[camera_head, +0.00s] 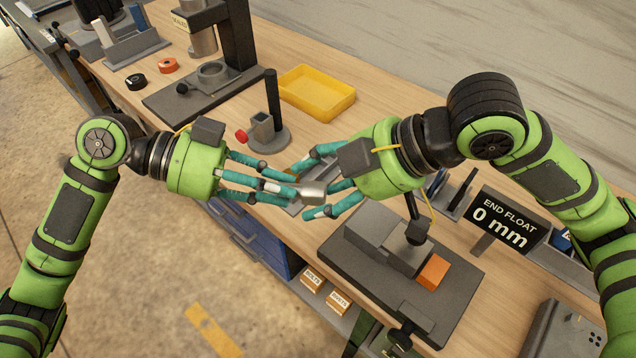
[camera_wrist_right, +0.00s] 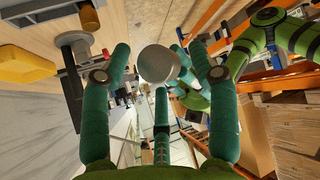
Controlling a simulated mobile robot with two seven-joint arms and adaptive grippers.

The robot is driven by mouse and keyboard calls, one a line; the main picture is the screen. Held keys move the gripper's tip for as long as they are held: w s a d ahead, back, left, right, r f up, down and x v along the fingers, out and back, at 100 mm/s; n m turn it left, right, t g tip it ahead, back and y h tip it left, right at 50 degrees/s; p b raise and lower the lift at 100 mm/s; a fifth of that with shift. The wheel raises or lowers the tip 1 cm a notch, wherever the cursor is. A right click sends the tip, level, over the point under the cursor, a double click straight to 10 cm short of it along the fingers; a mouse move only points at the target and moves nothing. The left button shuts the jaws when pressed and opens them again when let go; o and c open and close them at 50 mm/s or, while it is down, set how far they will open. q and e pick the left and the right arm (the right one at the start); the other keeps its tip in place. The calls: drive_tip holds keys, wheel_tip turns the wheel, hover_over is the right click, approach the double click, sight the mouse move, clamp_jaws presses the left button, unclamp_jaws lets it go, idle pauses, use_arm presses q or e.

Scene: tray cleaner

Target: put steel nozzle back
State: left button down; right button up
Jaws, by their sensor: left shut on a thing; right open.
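The steel nozzle (camera_head: 313,193) is a short silver piece held out in front of the bench. My left gripper (camera_head: 285,190) is shut on its left end. My right gripper (camera_head: 320,182) comes from the right, its fingers open around the nozzle's free end. In the right wrist view, the round grey end of the nozzle (camera_wrist_right: 158,65) faces the camera between the spread fingers of my right gripper (camera_wrist_right: 160,75). I cannot tell whether those fingers touch it. The left fingers partly hide the nozzle.
A post stand (camera_head: 266,133) with a red knob is behind the grippers. A yellow tray (camera_head: 316,93) lies further back. A grey fixture (camera_head: 400,270) with an orange block is at front right, beside an "END FLOAT 0 mm" display (camera_head: 505,221). A black press base (camera_head: 205,92) stands back left.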

drive_tip(key=shift+a+f, duration=0.3)
drive_tip(key=shift+f, duration=0.05)
drive_tip(key=c, duration=1.1)
use_arm(q)
drive_tip(key=c, duration=1)
unclamp_jaws()
use_arm(e)
clamp_jaws()
